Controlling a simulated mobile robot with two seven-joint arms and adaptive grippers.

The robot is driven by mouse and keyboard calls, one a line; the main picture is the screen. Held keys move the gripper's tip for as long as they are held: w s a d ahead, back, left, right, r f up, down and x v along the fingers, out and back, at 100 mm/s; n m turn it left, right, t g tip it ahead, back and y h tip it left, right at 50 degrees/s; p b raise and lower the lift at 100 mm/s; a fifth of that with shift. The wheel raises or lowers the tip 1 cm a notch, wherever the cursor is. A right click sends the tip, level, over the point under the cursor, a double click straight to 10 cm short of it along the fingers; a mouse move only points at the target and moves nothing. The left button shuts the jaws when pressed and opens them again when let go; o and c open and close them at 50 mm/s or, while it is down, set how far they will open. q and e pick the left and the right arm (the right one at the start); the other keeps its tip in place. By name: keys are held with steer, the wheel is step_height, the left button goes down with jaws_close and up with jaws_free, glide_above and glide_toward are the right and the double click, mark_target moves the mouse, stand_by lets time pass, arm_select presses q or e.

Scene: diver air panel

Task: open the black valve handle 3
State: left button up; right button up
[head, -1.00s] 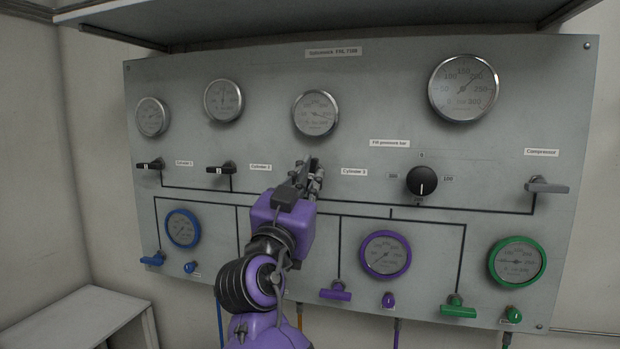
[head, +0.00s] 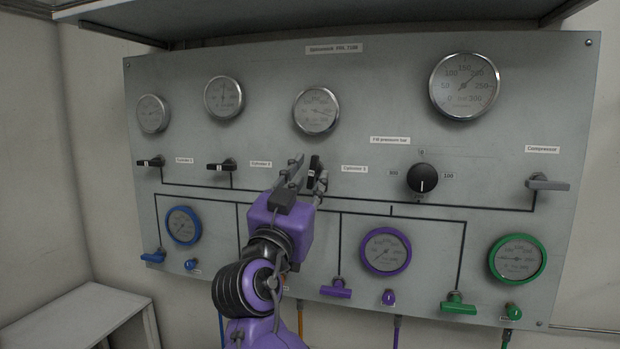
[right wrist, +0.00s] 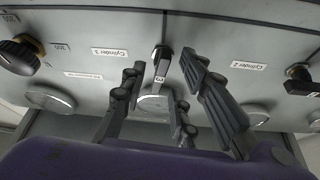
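The black valve handle 3 (head: 314,167) is on the wall panel below the third gauge, left of its "Cylinder 3" label. It stands roughly upright, while handles 1 and 2 lie level. In the right wrist view the handle (right wrist: 161,64) shows its white "3" mark between the spread fingers. My right gripper (head: 307,179) is open around the handle, one finger on each side; gaps show in the wrist view (right wrist: 165,106), and neither finger appears to touch it. My left gripper is not in view.
Black handles 1 (head: 151,163) and 2 (head: 222,165) are to the left. A black fill-pressure knob (head: 422,178) and a grey compressor handle (head: 547,184) are to the right. Blue, purple (head: 335,289) and green valves line the panel's lower part. A shelf (head: 300,22) overhangs the top.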

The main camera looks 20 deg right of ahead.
steer(key=v, duration=1.1)
steer(key=shift+f, duration=0.1)
stand_by(1.0)
